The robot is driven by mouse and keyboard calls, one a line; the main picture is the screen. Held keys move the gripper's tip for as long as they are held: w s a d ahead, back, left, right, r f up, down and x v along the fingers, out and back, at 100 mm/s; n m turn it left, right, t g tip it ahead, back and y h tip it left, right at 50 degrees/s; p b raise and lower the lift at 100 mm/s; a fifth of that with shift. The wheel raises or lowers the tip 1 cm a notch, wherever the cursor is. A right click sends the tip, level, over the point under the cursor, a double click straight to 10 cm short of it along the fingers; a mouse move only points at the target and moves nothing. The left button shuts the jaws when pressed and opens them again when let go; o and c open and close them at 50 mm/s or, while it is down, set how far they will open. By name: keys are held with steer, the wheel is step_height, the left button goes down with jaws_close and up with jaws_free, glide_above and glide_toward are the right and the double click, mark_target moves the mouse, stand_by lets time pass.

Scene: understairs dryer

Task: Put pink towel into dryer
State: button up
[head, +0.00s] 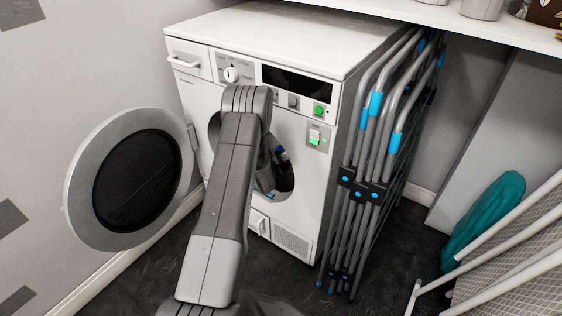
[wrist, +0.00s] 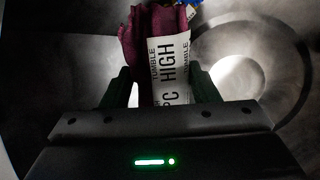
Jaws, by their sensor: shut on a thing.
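The white dryer (head: 275,55) stands ahead in the head view. Its round door (head: 135,180) is swung wide open to the left. My arm covers much of the opening, and my gripper is hidden in that view. In the wrist view my gripper (wrist: 164,90) is inside the grey drum (wrist: 70,65). It is shut on the towel (wrist: 150,22), which looks dark pink or maroon in the dim light. A white label reading "TUMBLE HIGH" (wrist: 170,68) hangs between the fingers.
A bit of blue cloth (wrist: 190,5) shows behind the towel, and something bluish (head: 270,178) shows in the opening. A folded grey drying rack (head: 375,185) leans along the dryer's right side. A teal item (head: 488,215) and white bars stand at right. A shelf (head: 470,25) overhangs the top right.

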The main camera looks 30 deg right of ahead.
steer(key=shift+f, duration=0.35)
steer(key=o, duration=1.1)
steer(key=shift+r, duration=0.1)
steer(key=p+v, duration=0.4)
steer(key=v, duration=0.9)
steer(key=shift+a, duration=0.4)
